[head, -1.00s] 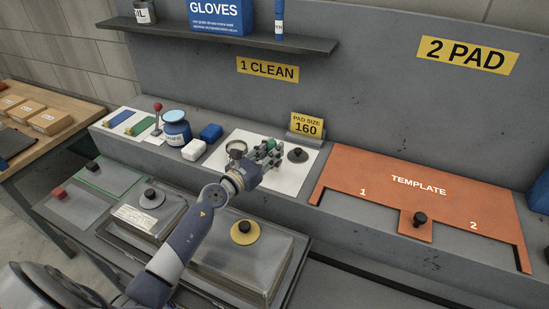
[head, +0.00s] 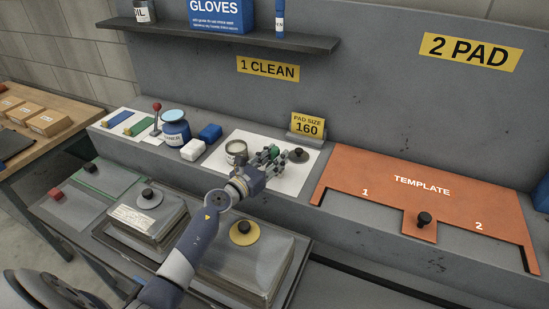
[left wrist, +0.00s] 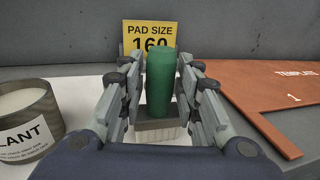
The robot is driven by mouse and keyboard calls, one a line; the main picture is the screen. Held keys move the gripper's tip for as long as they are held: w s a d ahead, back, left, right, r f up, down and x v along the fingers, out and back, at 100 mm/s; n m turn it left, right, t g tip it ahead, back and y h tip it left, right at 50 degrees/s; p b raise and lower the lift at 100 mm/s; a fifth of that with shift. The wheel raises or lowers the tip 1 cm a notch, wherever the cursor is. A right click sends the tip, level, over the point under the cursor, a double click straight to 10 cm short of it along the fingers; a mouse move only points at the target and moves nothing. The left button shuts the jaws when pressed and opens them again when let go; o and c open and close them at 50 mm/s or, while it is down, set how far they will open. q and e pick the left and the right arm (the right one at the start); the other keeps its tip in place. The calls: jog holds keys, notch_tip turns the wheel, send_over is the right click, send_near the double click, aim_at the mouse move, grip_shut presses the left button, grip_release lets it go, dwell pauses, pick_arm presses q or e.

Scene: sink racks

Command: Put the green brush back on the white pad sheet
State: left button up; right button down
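The green brush (left wrist: 160,85) stands upright in the left wrist view, with a green handle, a dark collar and pale bristles. In the head view only a bit of it (head: 268,153) shows between the fingers. My left gripper (left wrist: 162,108) has its fingers on both sides of the brush's collar and appears shut on it. In the head view the left gripper (head: 273,158) is over the white pad sheet (head: 290,182). Whether the bristles touch the sheet is hidden. My right gripper is not in view.
An open sealant tin (head: 236,153) stands left of the gripper on the sheet. A dark round knob (head: 299,155) is just right of it. The yellow pad size sign (head: 308,125) stands behind. The orange template (head: 420,187) lies to the right.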

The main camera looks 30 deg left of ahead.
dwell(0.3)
pick_arm(q)
jog(key=shift+r, duration=0.25)
jog(key=s+a+b, duration=0.1)
jog(key=s+a, duration=0.1)
jog(key=s, duration=1)
jog(key=shift+w+f, duration=0.1)
